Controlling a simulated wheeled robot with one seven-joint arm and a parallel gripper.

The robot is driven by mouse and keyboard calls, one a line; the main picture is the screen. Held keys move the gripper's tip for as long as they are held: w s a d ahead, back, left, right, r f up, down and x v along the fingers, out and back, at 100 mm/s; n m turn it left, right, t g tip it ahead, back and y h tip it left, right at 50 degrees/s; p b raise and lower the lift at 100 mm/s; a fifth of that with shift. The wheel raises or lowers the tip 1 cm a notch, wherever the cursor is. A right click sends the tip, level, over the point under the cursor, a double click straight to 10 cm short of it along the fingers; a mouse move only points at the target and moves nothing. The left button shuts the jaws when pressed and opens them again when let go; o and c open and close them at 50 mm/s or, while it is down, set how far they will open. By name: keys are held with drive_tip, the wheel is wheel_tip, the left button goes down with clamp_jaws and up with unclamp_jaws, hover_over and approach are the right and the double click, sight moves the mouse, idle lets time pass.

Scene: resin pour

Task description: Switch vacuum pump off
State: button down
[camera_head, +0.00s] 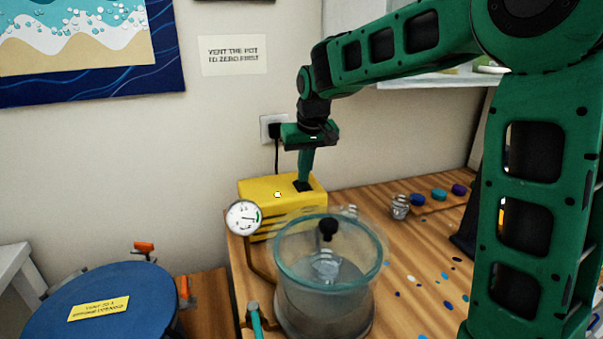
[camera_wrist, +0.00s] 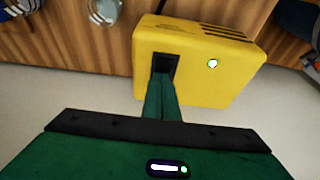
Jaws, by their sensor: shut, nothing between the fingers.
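The yellow vacuum pump (camera_head: 265,188) stands at the back of the wooden table against the wall. It also fills the upper right of the wrist view (camera_wrist: 215,75). A dark switch (camera_head: 302,186) sits on its top face, and a small pale lamp (camera_head: 277,194) lies left of it. In the wrist view the lamp (camera_wrist: 212,63) looks whitish green. My gripper (camera_head: 304,180) points down with its fingers shut and empty. The fingertips (camera_wrist: 163,72) are at the dark switch recess and hide part of it. I cannot tell which way the switch is set.
A glass vacuum chamber (camera_head: 325,300) with a dark knob stands in front of the pump. A pressure gauge (camera_head: 243,217) on a bent pipe and a teal-handled valve (camera_head: 255,316) stand left of it. Small coloured pots (camera_head: 438,194) lie at the right.

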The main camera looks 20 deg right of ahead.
drive_tip(key=shift+s+f, duration=0.15)
drive_tip(key=shift+s, duration=0.5)
drive_tip(key=shift+r, duration=0.25)
drive_tip(key=v, duration=1.3)
drive_tip(key=shift+w+r, duration=0.2)
drive_tip(key=shift+r, duration=0.1)
drive_tip(key=n+g, duration=0.2)
drive_tip(key=n, duration=1.6)
hover_over(301, 185)
drive_tip(key=shift+s+r, duration=0.1)
drive_tip(key=shift+r, duration=0.25)
